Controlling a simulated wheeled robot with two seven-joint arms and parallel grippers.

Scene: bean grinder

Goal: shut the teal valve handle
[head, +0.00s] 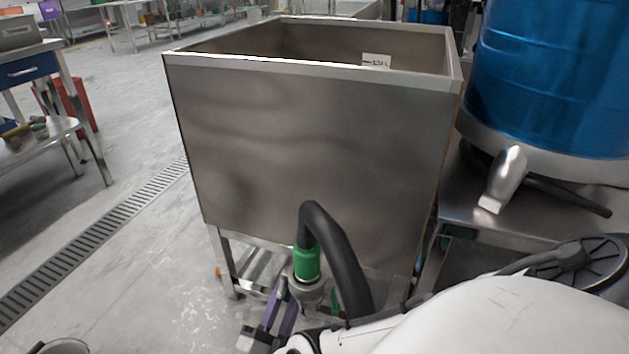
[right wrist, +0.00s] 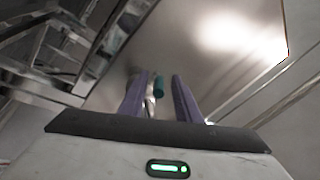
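The teal valve handle (right wrist: 158,86) shows in the right wrist view as a small rounded teal piece beneath a steel surface, beside a pale metal fitting. It appears between the two purple fingers of my right gripper (right wrist: 161,80), with space to the right finger; I cannot tell whether it touches the left one. The gripper is open. In the head view the right gripper (head: 284,300) is low under the front of the steel tank (head: 310,150), beside the hose fitting. I cannot make out the teal handle clearly there. My left gripper is out of view.
A green collar (head: 307,263) and a thick black hose (head: 338,255) stand close to the right gripper. A steel leg frame (head: 224,262) supports the tank. A blue drum (head: 555,80) stands at the right. The floor left of the tank is open, with a drain grate (head: 95,235).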

